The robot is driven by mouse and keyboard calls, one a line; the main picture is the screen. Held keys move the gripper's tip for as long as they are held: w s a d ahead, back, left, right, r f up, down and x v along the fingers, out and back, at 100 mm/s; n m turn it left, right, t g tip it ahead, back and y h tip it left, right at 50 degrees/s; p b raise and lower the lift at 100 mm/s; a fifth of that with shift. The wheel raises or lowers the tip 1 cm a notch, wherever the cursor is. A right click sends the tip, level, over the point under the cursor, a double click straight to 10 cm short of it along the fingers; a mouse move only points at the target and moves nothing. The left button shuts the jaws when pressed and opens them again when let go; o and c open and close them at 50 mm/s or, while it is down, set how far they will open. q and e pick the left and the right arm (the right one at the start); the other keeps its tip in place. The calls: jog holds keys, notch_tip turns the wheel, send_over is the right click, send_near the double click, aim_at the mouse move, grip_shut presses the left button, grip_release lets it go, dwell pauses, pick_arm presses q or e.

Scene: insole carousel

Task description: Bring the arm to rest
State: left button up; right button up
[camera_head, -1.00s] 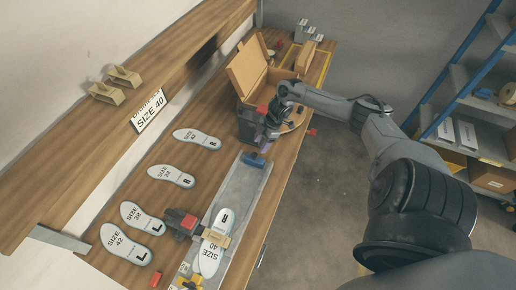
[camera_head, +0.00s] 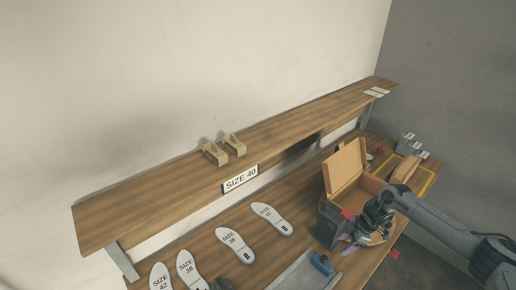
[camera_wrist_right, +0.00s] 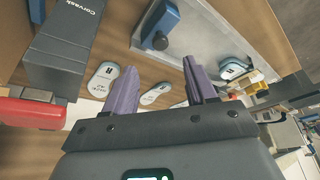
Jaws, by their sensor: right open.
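My right arm (camera_head: 435,215) comes in from the right in the head view and bends down over the bench beside the open cardboard box (camera_head: 352,180). My right gripper (camera_head: 350,240) is low, in front of the box, close to a dark block with a red part (camera_head: 327,222). In the right wrist view its two purple fingers (camera_wrist_right: 162,88) are spread apart with nothing between them. My left gripper is not in view.
Several insoles (camera_head: 236,245) lie on the bench (camera_head: 205,250). A blue block (camera_head: 321,264) sits on a grey metal plate (camera_head: 300,276). A shelf (camera_head: 170,199) with two small wooden holders (camera_head: 224,149) and a SIZE 40 sign (camera_head: 240,179) runs above. Small grey stands (camera_head: 412,146) are behind the box.

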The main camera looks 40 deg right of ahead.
jog(key=s+a+f+y+p, duration=0.1)
jog(key=s+a+f, duration=0.2)
jog(key=a, duration=0.3)
jog(key=s+a+f+g+y+p, duration=0.1)
jog(key=s+a+f, duration=0.15)
jog(key=a, duration=0.35)
jog(key=s+a+f+y+p, duration=0.1)
jog(key=s+a+f, duration=0.2)
jog(key=a, duration=0.3)
jog(key=a+r+t+y+p, duration=0.1)
jog(key=a+t+p, duration=0.15)
jog(key=a, duration=1.65)
jog(key=w+a+r+m+t+h+p, duration=0.1)
jog(key=w+a+r+m+h, duration=0.15)
jog(key=r, duration=0.35)
jog(key=w+a+r+m+t+h+p, duration=0.1)
jog(key=a+r+m+t, duration=0.1)
jog(key=a+r, duration=0.35)
jog(key=s+d+r+m+g+h, duration=0.3)
jog(key=s+d+r+g, duration=0.1)
jog(key=d+r, duration=0.4)
jog(key=shift+s+r, duration=0.35)
jog(key=shift+s, duration=0.4)
